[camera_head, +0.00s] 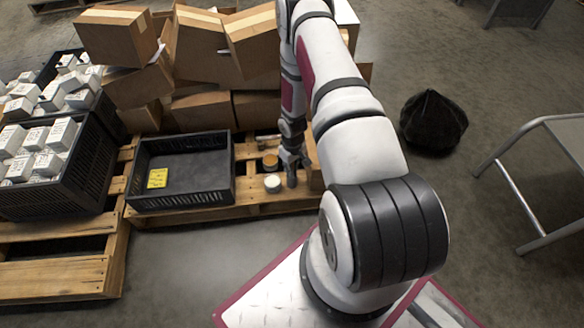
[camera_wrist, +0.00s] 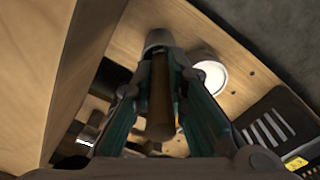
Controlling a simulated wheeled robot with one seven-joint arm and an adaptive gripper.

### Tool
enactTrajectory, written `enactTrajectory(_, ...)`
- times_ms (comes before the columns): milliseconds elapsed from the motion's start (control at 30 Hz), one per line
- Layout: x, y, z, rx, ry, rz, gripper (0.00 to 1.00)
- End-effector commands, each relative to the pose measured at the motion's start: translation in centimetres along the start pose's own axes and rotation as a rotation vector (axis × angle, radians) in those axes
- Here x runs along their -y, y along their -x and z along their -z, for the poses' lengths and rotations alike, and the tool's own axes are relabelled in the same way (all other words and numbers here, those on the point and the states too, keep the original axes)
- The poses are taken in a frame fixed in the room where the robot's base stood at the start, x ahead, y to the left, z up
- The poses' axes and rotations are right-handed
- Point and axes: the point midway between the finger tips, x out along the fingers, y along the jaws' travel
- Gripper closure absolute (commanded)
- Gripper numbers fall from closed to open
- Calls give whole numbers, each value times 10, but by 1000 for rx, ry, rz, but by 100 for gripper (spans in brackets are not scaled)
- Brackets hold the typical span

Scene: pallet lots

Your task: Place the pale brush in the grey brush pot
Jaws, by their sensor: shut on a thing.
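My gripper (camera_head: 291,168) is low over the wooden pallet, right of the black crate. In the wrist view its two fingers (camera_wrist: 160,78) are closed around a brown, stick-like piece (camera_wrist: 160,100), which looks like the brush's handle. A grey rounded piece (camera_wrist: 158,40) shows at the far end of the stick. I cannot tell whether it is the grey brush pot or part of the held thing, nor whether the two touch. The brush's head is not clearly visible. In the head view my gripper and arm hide most of this spot.
A white-topped jar (camera_head: 272,184) and an amber-topped jar (camera_head: 270,162) stand close left of my gripper. Cardboard boxes (camera_head: 203,45) are stacked behind. A carton's side (camera_wrist: 35,65) is close in the wrist view.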

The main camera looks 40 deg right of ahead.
Motion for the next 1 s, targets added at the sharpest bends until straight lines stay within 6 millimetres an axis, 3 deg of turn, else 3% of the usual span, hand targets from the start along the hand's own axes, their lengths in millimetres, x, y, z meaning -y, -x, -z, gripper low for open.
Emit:
enactTrajectory(67, 0, 0, 0, 0, 0, 0, 100)
enactTrajectory(100, 0, 0, 0, 0, 0, 0, 82)
enactTrajectory(200, 0, 0, 0, 0, 0, 0, 63)
enactTrajectory(1000, 0, 0, -1, -1, 0, 0, 63)
